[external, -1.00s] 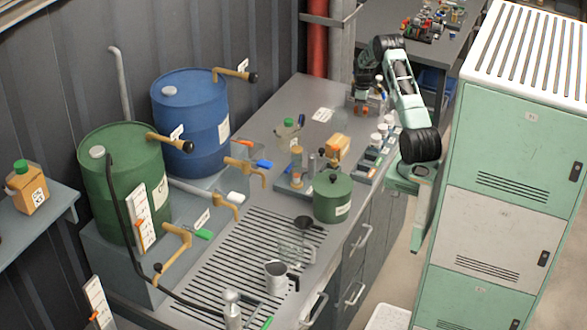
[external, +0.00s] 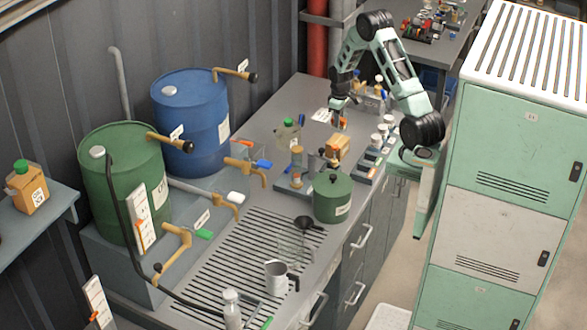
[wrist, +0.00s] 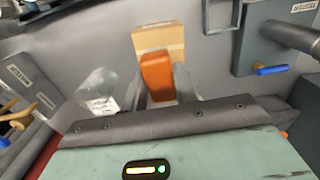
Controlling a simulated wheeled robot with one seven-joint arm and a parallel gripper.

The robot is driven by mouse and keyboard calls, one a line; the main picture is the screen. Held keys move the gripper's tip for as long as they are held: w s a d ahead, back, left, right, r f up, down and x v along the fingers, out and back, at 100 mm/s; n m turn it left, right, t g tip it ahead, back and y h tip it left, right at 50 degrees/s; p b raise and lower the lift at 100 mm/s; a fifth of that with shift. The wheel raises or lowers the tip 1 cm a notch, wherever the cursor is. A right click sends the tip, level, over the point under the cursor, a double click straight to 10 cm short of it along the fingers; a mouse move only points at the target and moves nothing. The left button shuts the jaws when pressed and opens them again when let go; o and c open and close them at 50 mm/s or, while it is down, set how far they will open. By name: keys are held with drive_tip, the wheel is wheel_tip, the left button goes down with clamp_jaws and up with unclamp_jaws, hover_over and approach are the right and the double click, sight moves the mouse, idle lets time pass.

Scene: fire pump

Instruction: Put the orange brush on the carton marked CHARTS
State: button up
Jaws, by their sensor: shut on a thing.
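My gripper (external: 338,110) is shut on the orange brush (wrist: 157,76), whose orange end shows between the two fingers in the wrist view. In the external view the brush (external: 341,123) hangs below my gripper, small and partly hidden. A tan carton (external: 338,147) stands on the grey bench just below and nearer the camera. A tan box top (wrist: 158,37) shows beyond the brush in the wrist view. The brush looks above the carton and apart from it, but the gap is hard to judge. I cannot read any marking on the carton.
A clear jug with a green cap (external: 288,135) stands left of the carton. A green canister (external: 333,197) is in front of it. A rack with several small jars (external: 378,143) is to the right, and a caddy (external: 370,98) is behind. Brass taps line the left.

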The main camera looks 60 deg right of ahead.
sight(338, 140)
drive_tip(key=shift+f+p, duration=1)
drive_tip(key=shift+f, duration=2.3)
drive_tip(key=shift+f, duration=0.1)
drive_tip(key=o, duration=1)
drive_tip(key=shift+c, duration=0.2)
